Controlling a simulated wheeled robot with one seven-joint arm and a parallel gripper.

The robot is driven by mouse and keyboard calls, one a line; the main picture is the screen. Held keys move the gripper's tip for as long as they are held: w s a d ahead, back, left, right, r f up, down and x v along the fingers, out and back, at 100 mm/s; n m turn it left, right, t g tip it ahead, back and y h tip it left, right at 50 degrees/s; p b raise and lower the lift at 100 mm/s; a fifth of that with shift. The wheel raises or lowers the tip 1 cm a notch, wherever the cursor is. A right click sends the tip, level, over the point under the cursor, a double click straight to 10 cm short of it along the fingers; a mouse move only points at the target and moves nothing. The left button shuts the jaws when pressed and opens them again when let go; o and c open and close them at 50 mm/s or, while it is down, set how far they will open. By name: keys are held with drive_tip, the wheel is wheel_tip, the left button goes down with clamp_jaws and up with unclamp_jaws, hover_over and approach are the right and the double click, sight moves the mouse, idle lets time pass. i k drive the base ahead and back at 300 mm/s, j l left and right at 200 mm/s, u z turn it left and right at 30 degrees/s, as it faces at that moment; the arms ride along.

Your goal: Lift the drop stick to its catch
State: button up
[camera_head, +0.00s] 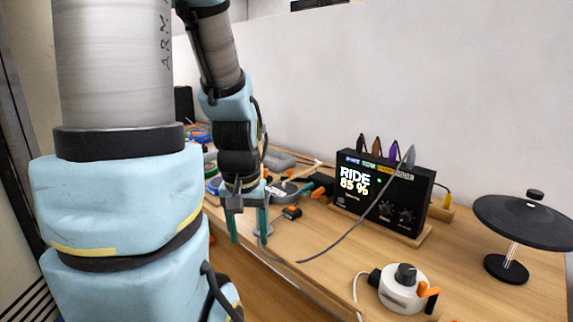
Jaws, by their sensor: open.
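My gripper (248,236) hangs pointing down near the front edge of the wooden bench, with its two teal fingers apart and nothing visible between them. Just behind and to the right of it lies a round grey pad (283,194) with orange parts, partly hidden by my wrist. A thin pale stick (304,172) slants up to the right behind this pad, with a dark end near it. It may be the drop stick, but it is too small to be sure. I cannot make out the catch.
A black module (385,190) reading "RIDE 85 %" stands right of my gripper, with a grey cable (345,236) running across the bench. A white knob unit (401,290) is at the front. A black cymbal pad (528,216) stands far right. My arm hides the left.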

sight(289, 172)
drive_tip(key=i+u, duration=0.95)
drive_tip(key=i+l, duration=0.05)
